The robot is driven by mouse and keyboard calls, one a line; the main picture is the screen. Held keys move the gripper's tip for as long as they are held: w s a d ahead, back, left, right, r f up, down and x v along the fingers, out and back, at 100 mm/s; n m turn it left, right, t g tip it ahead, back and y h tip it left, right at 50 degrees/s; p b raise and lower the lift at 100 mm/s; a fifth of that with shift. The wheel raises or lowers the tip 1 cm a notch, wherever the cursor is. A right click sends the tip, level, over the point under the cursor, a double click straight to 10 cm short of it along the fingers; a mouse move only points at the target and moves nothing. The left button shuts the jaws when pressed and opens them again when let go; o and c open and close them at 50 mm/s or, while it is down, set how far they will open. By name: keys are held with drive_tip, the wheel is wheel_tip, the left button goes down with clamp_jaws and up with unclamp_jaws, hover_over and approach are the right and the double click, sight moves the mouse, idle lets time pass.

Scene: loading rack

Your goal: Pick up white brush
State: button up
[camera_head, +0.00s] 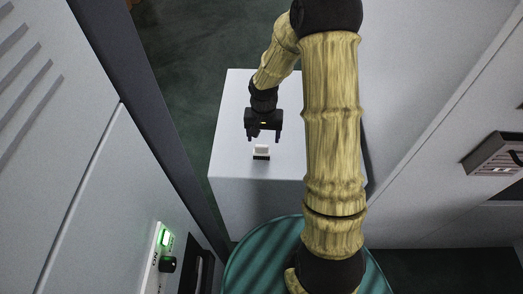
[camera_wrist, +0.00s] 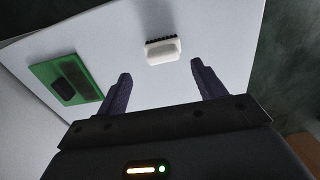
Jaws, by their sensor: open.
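The white brush (camera_head: 261,150) lies on the top of a white box-shaped stand, near its front edge, with its dark bristles showing along one side. In the wrist view the white brush (camera_wrist: 163,50) lies beyond the fingertips, roughly between their lines, with dark bristles along its far edge. My gripper (camera_head: 263,138) is over the stand, close to the brush in the head view. In the wrist view my gripper (camera_wrist: 160,78) has its two fingers spread apart with nothing between them. The fingers do not visibly touch the brush.
The white stand (camera_head: 233,130) has clear surface around the brush. A green board with a dark block (camera_wrist: 65,82) lies on it, left in the wrist view; my arm likely hides it from the head view. Tall grey cabinets (camera_head: 85,190) with a switch panel (camera_head: 158,250) flank the left.

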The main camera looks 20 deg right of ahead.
sight(262, 146)
drive_tip(key=shift+f, duration=0.2)
drive_tip(key=shift+s+a+f+p, duration=0.15)
drive_tip(key=shift+a+f+p, duration=0.05)
drive_tip(key=shift+f+p, duration=0.4)
drive_tip(key=shift+a+f+p, duration=0.15)
drive_tip(key=shift+f+p, duration=0.3)
drive_tip(key=shift+f, duration=1.55)
drive_tip(key=shift+c, duration=0.4)
drive_tip(key=c, duration=0.8)
drive_tip(key=shift+o, duration=0.2)
drive_tip(key=shift+r, duration=0.15)
